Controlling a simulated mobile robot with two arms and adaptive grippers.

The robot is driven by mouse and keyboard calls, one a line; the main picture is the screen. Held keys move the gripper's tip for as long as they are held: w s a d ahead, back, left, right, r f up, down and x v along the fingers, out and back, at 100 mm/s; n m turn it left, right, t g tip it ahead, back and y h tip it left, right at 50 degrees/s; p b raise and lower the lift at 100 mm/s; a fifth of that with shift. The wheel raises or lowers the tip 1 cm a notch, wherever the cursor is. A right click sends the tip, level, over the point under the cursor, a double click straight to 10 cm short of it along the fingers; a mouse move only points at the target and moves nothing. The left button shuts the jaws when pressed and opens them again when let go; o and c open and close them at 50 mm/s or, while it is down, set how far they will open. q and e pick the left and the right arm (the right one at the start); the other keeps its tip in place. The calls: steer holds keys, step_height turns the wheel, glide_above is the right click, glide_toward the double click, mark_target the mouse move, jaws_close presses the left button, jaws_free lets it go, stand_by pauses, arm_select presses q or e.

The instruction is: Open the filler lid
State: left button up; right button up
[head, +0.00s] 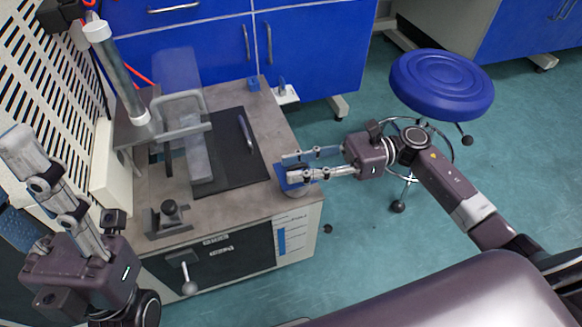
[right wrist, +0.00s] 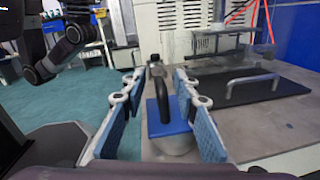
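The filler lid (head: 281,180) is a blue plate at the front right corner of the grey bench top. In the right wrist view, the lid (right wrist: 166,117) sits on a pale round filler (right wrist: 172,145) and has an upright black handle (right wrist: 186,97). My right gripper (head: 287,166) is over the lid, its fingers spread. In the right wrist view, my right gripper (right wrist: 160,86) has one finger on each side of the handle, with gaps visible. My left gripper (head: 22,142) is at the far left, away from the lid; its finger spacing is unclear.
A clear guard (head: 194,120) with a grey frame and a black plate (head: 232,165) stand on the bench left of the lid.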

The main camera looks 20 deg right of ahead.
steer(key=shift+a, duration=0.75)
jaws_close()
